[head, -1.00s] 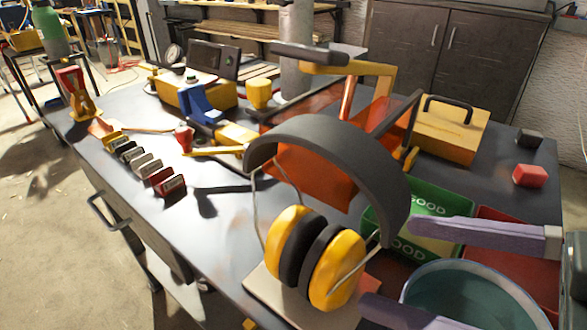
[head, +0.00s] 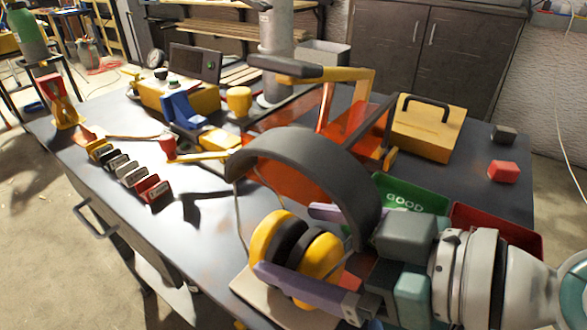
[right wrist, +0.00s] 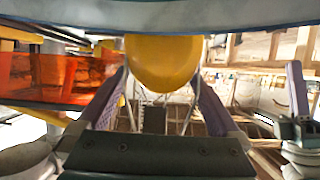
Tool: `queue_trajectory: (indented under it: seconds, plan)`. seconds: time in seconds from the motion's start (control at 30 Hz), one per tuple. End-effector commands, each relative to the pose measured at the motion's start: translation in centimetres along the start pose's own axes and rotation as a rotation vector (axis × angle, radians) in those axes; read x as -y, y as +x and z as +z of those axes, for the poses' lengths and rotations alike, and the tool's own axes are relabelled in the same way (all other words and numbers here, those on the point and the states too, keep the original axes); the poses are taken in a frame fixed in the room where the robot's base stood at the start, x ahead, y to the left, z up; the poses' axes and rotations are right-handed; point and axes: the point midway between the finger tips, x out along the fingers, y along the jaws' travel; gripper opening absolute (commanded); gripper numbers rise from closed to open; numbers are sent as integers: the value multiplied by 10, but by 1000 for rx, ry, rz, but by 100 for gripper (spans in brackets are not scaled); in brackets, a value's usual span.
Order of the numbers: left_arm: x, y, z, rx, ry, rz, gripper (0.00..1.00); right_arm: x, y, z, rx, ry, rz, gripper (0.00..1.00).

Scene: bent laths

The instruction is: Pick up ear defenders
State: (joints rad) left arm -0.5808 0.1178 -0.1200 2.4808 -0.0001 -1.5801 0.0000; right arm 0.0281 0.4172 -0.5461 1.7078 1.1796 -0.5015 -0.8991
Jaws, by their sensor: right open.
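The ear defenders (head: 297,160), with a black headband and yellow cups with black cushions, stand upright on a pale board (head: 246,286) at the table's front. My right gripper (head: 285,240) is open, reaching in from the right. In the right wrist view, a yellow cup (right wrist: 165,62) shows between the spread fingers (right wrist: 160,78). What seems to be my left gripper (right wrist: 297,100) shows at the right edge there; its jaw opening is unclear.
A green GOOD tray (head: 405,198) and a red tray (head: 500,232) lie near my right arm. A yellow box (head: 425,130) is at the back. Several small blocks (head: 130,175) line the left.

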Motion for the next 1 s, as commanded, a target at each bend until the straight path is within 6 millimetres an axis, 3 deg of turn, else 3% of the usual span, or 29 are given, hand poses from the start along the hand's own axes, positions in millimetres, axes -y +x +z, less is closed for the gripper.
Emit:
queue_trajectory:
  seconds: [0.07,0.73,1.0]
  plan:
    - [0,0,0,0,0,0,0,0,0,0,0,0,0,98]
    - [0,0,0,1,0,0,0,0,-1,0,0,0,1,22]
    - [0,-1,0,1,2,-1,0,0,-1,-2,-3,0,1,20]
